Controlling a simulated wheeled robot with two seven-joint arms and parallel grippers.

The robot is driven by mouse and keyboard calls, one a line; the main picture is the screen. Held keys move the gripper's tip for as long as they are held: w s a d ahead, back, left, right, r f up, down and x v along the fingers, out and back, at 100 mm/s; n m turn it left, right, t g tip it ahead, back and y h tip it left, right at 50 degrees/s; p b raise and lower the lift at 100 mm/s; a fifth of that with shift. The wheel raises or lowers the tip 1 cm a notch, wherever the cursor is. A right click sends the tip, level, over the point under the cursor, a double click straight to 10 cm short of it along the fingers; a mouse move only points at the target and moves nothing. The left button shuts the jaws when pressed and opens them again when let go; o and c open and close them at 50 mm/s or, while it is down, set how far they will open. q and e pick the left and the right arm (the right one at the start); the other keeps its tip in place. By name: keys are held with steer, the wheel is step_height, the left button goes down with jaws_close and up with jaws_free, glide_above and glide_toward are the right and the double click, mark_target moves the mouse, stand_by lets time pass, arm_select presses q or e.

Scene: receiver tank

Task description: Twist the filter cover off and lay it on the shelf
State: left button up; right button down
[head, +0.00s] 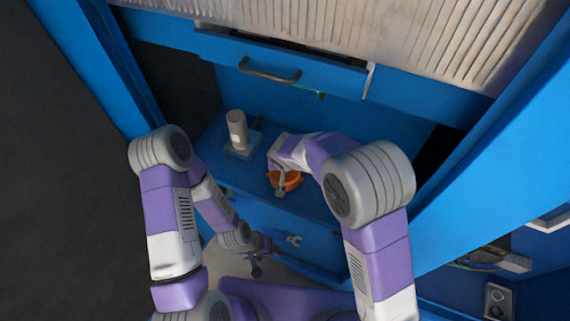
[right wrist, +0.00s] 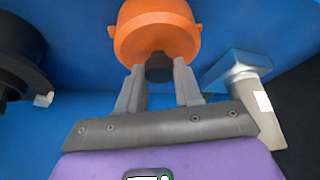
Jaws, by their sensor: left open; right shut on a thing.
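The orange filter cover (head: 287,181) is in my right gripper (head: 281,188), over the blue shelf (head: 325,200) in the head view. In the right wrist view the cover (right wrist: 157,32) lies just beyond the fingertips, and its dark knob (right wrist: 159,68) is between the two fingers of my right gripper (right wrist: 159,75). I cannot tell whether the cover touches the shelf. A grey cylinder (head: 237,130) on a square base stands upright on the shelf, left of the cover and apart from it. My left gripper (head: 262,259) is open and empty, low in front of the shelf.
A blue drawer (head: 310,78) with a dark handle (head: 269,71) is above the shelf. Blue cabinet walls (head: 475,190) flank the space. A wrench-shaped mark (head: 293,240) shows on the front below the shelf. The shelf right of the cover is partly hidden by my right arm.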

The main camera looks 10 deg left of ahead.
stand_by(0.3)
jaws_free()
stand_by(0.5)
stand_by(0.5)
steer(key=shift+r+p, duration=2.1)
steer(key=shift+r, duration=1.5)
steer(key=shift+f, duration=0.1)
